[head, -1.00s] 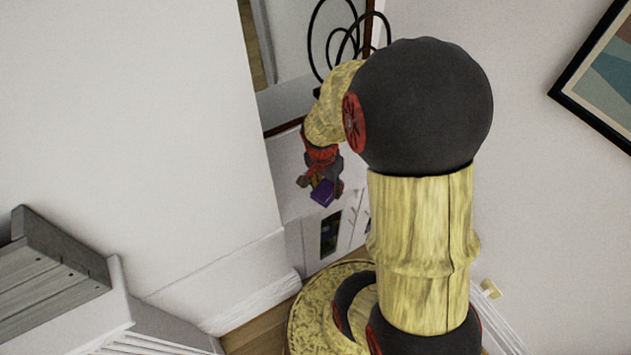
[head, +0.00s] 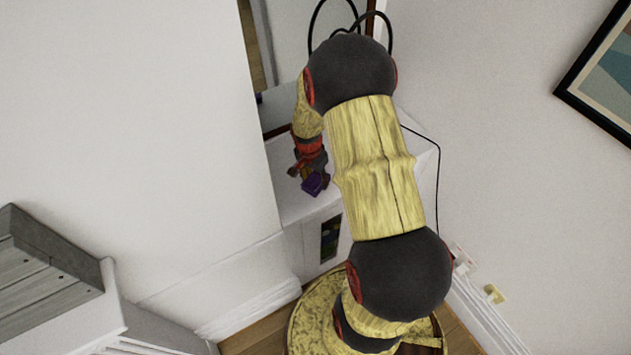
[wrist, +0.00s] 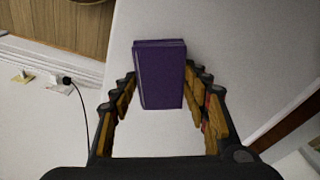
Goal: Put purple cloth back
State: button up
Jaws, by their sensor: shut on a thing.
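The purple cloth (head: 316,184) shows in the head view as a small purple block shape at the tip of my gripper (head: 311,174). In the wrist view the cloth (wrist: 158,75) is a folded, box-like purple bundle. It sits between the tips of my two fingers (wrist: 158,90), which are shut on it. My gripper holds it over the top of a white cabinet (head: 405,150). I cannot tell whether the cloth touches that top.
The cabinet front has an opening with dark and coloured things (head: 331,238). A black cable (head: 437,185) runs down the cabinet's right side to a wall socket. A white wall (head: 150,110) stands close on the left. A grey wooden thing (head: 45,270) is at lower left.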

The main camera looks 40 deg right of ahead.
aim_at(312, 184)
jog(key=shift+f, duration=0.55)
jog(key=shift+f, duration=0.1)
jog(key=o, duration=1)
notch_tip(312, 184, up, 12)
jog(key=a+p, duration=0.1)
jog(key=p, duration=0.1)
jog(key=shift+s+a, duration=0.15)
jog(key=shift+a, duration=0.25)
